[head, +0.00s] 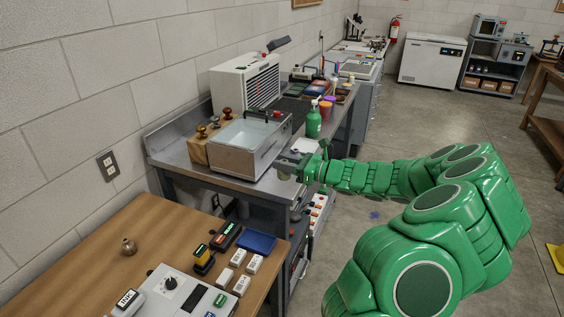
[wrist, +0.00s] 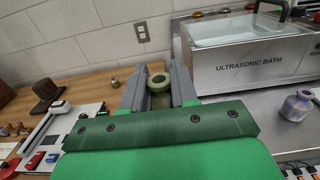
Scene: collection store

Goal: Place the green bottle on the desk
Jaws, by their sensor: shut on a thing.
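My gripper (head: 291,164) is out over the front edge of the metal bench, at the right of the wooden desk (head: 95,232). In the wrist view my gripper (wrist: 158,90) is shut on an olive-green bottle (wrist: 158,80) with a round rimmed mouth. The bottle's lower part is hidden behind the gripper, and I cannot make it out in the head view. The desk (wrist: 70,88) shows at the left in the wrist view, beyond the fingers. A larger green pump bottle (head: 314,122) stands on the bench farther back.
The ultrasonic bath (head: 248,147) stands on the metal bench (head: 190,172) beside my gripper. The desk holds a small brown bottle (head: 128,246), a scale-like device (head: 172,290), a blue tray (head: 257,242) and several small boxes. The desk's far left part is bare.

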